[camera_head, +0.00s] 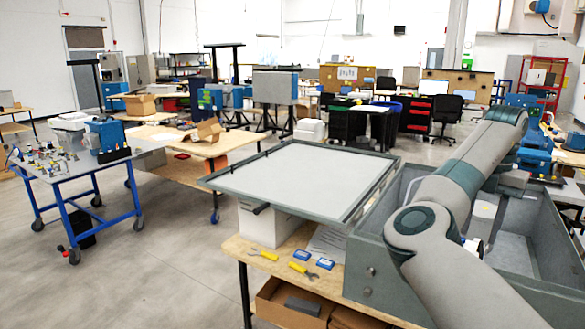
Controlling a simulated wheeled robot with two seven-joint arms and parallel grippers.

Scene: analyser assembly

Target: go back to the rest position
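My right arm comes in from the lower right, reaches over a large open grey-green case (365,262) and bends down behind its own links. The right gripper (476,236) is mostly hidden behind the arm, low over the inside of the case. I cannot see its fingertips clearly, or whether it holds anything. The case's framed lid or panel (300,180) lies open and nearly level to the left. My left gripper is not in view.
The case stands on a wooden bench (250,248) with yellow-handled tools (302,271) and small blue items (325,263) in front. A cardboard box (290,303) is below. A blue-framed cart (85,172) stands at left. Open floor (150,265) lies at lower left.

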